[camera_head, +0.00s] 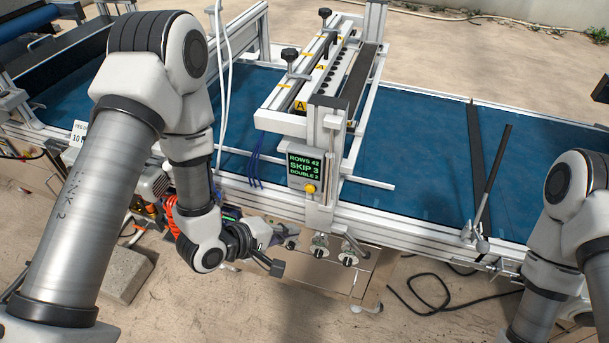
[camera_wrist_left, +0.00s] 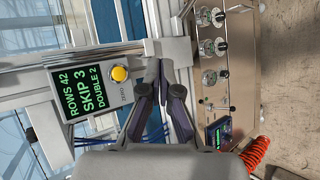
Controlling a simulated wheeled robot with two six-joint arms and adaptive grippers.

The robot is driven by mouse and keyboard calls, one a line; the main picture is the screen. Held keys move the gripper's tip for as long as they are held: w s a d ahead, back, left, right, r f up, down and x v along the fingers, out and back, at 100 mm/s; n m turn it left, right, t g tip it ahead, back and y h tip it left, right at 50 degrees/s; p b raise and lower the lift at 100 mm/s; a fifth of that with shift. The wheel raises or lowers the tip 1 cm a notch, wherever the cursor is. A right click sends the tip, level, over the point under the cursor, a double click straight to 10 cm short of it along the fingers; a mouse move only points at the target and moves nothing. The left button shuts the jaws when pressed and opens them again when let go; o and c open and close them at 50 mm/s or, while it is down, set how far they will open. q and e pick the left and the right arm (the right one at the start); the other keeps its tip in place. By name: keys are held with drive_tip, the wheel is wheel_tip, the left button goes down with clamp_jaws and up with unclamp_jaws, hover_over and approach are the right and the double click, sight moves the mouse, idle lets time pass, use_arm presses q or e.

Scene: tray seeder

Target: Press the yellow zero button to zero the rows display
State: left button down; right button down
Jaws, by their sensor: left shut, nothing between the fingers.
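The grey display box (camera_head: 293,181) stands on the front of the seeder frame. Its screen (camera_head: 304,165) reads ROWS 42, SKIP 3, DOUBLE 2 in green. The round yellow zero button (camera_head: 310,188) sits on the box below the screen. In the left wrist view the button (camera_wrist_left: 120,73) is beside the screen (camera_wrist_left: 83,92), with the word ZERO printed near it. My left gripper (camera_head: 290,231) is shut and empty, low in front of the machine. In the left wrist view its fingertips (camera_wrist_left: 159,72) appear right of the button, apart from it.
Several black knobs (camera_wrist_left: 205,17) line a panel close to the fingers. A coiled orange hose (camera_wrist_left: 256,150) and a small dark device (camera_wrist_left: 220,132) are near the gripper. The blue conveyor belt (camera_head: 420,160) runs behind. A metal rail (camera_head: 450,248) borders its front.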

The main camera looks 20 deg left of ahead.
sight(310, 189)
use_arm(q)
drive_tip(key=w, duration=0.8)
drive_tip(key=shift+w+d+r+p, duration=0.25)
drive_tip(key=shift+w+d+p, duration=0.05)
drive_tip(key=shift+w+d, duration=0.05)
idle(1.4)
drive_tip(key=shift+w, duration=0.4)
